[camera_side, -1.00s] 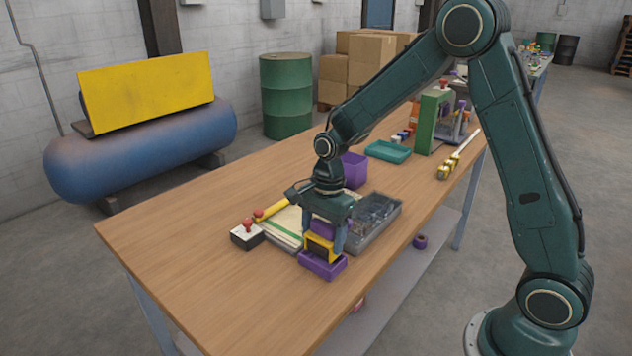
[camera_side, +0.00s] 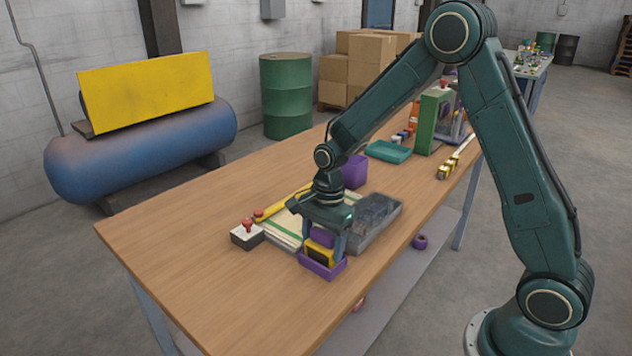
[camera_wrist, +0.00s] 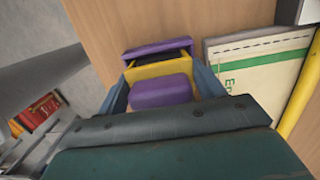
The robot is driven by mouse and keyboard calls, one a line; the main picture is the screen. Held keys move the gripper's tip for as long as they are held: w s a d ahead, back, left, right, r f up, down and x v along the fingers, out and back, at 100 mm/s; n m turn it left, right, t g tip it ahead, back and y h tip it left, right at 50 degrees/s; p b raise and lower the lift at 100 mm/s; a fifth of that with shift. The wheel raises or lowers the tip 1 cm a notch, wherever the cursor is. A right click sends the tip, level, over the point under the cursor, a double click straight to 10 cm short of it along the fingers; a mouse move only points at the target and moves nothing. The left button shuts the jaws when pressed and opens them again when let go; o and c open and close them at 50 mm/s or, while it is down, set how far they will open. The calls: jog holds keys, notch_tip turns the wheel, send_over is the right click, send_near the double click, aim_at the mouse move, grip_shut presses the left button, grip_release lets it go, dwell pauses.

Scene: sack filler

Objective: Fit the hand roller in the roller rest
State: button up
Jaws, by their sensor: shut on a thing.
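The hand roller has a purple handle (camera_side: 322,237), a yellow frame (camera_side: 311,246) and a black roller (camera_side: 320,255). My gripper (camera_side: 325,246) points down and is shut on it, with a finger on either side. The roller rest (camera_side: 322,270) is a purple open tray near the table's front edge. The roller's lower part is down at the rest, behind its front wall; whether it is fully seated is hidden. In the wrist view the handle (camera_wrist: 160,92) lies between my fingers, and one wall of the rest (camera_wrist: 155,47) shows beyond the black roller.
A paper sack (camera_side: 283,230) and a grey tray (camera_side: 375,222) lie close behind. A white box with a red knob (camera_side: 246,236) stands left. A purple bin (camera_side: 353,171) and teal tray (camera_side: 388,152) are farther back. The table's left front is clear.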

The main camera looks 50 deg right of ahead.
jog(key=o, duration=1)
jog(key=shift+o, duration=0.2)
notch_tip(320, 180, up, 14)
jog(key=d, duration=0.1)
jog(key=shift+d+f, duration=0.15)
jog(key=shift+d, duration=0.2)
